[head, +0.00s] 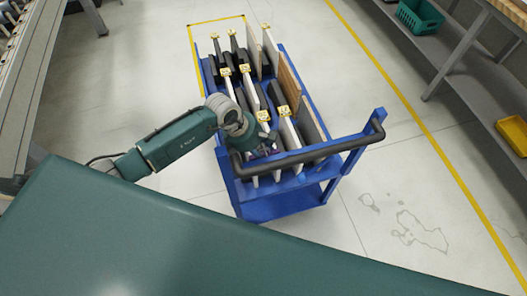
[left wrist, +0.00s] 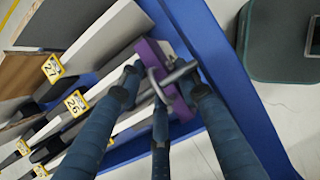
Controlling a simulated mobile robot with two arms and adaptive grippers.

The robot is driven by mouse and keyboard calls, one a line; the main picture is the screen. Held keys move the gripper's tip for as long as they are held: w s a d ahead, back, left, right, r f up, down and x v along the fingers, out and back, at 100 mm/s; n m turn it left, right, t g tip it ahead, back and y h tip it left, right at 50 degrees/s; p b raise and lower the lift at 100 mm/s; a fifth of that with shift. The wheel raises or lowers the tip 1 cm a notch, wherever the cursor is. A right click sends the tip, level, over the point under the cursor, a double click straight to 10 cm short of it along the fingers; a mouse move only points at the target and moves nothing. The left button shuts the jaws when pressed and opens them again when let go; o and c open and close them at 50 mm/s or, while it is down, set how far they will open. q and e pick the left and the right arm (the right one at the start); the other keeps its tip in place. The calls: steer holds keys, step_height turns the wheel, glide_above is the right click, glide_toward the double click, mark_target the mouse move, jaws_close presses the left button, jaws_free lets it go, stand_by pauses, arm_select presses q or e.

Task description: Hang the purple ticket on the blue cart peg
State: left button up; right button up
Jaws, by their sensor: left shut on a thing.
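The purple ticket (left wrist: 152,52) is between the dark blue fingers of my left gripper (left wrist: 163,84), which is shut on it. A short grey rod and a grey ring show against the ticket, close to the blue cart's frame (left wrist: 225,70). I cannot tell whether the rod passes through the ticket. In the head view my left gripper (head: 262,143) is over the handle end of the blue cart (head: 270,208). The fingers and handle hide most of the ticket there. My right gripper is not in view.
Upright panels with yellow number tags (head: 262,116) fill the cart close to my left gripper. A dark handle bar (head: 320,152) crosses the cart's near end. Shelving with a green basket (head: 420,16) and a yellow bin (head: 514,133) stands right. Floor right of the cart is clear.

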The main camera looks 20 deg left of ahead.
arm_select(q)
steer(key=shift+s, duration=0.1)
steer(key=o, duration=0.8)
steer(key=shift+o, duration=0.4)
steer(key=shift+f, duration=0.15)
